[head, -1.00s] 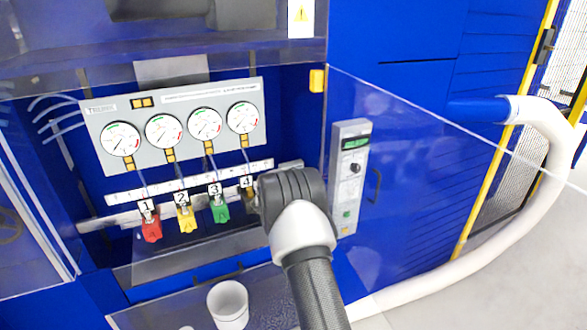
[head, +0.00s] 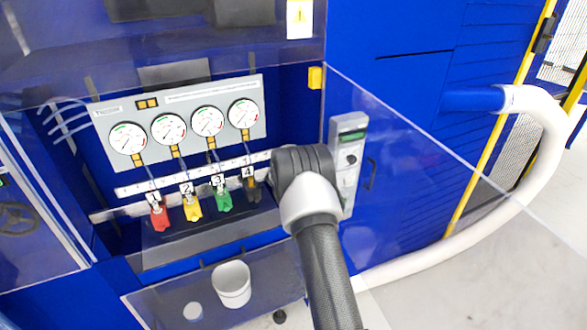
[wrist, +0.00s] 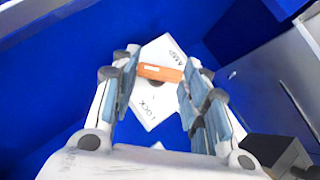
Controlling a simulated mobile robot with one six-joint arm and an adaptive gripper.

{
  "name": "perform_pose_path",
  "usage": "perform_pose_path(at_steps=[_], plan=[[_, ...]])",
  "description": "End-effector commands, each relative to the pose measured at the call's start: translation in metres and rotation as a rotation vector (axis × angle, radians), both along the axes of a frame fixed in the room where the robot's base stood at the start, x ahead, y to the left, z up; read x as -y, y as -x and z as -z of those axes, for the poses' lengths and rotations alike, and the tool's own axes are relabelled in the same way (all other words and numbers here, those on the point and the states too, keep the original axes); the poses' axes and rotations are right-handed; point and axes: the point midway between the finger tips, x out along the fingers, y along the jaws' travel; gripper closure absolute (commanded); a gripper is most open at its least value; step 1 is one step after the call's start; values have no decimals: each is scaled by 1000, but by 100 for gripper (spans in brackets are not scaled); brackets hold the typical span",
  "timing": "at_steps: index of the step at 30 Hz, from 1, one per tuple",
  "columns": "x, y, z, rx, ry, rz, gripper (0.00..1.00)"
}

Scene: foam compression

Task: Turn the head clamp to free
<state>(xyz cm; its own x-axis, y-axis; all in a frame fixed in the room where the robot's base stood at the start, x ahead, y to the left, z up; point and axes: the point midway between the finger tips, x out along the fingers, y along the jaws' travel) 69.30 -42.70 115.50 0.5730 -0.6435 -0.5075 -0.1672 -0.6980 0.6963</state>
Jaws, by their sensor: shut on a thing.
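In the wrist view an orange bar-shaped handle (wrist: 161,72), the head clamp, lies across a tilted white plate (wrist: 152,116). The plate carries black print; "LOCK" is partly readable on its lower part, and more print at its upper right is partly hidden. My gripper (wrist: 161,75) has its two blue-padded fingers on either side of the handle, shut on it at its ends. In the head view my arm's dark end (head: 303,165) covers the gripper's fingers and the handle.
A gauge panel (head: 190,98) hangs above red (head: 159,217), yellow (head: 193,210) and green (head: 223,201) fittings. A control box (head: 348,140) stands right of my arm. A white cup (head: 232,284) sits at the front. A clear pane spans the right side. A grey block (wrist: 275,152) lies near my right finger.

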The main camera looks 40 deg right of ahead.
Motion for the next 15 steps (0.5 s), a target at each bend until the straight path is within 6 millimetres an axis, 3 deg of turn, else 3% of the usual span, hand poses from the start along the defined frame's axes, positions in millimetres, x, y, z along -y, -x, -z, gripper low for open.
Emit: perform_pose_path(at_steps=[5, 6, 15], plan=[[0, 0, 0, 2, -3, 1, 82], [0, 0, 0, 2, -3, 1, 57], [0, 0, 0, 1, -1, 1, 38]])
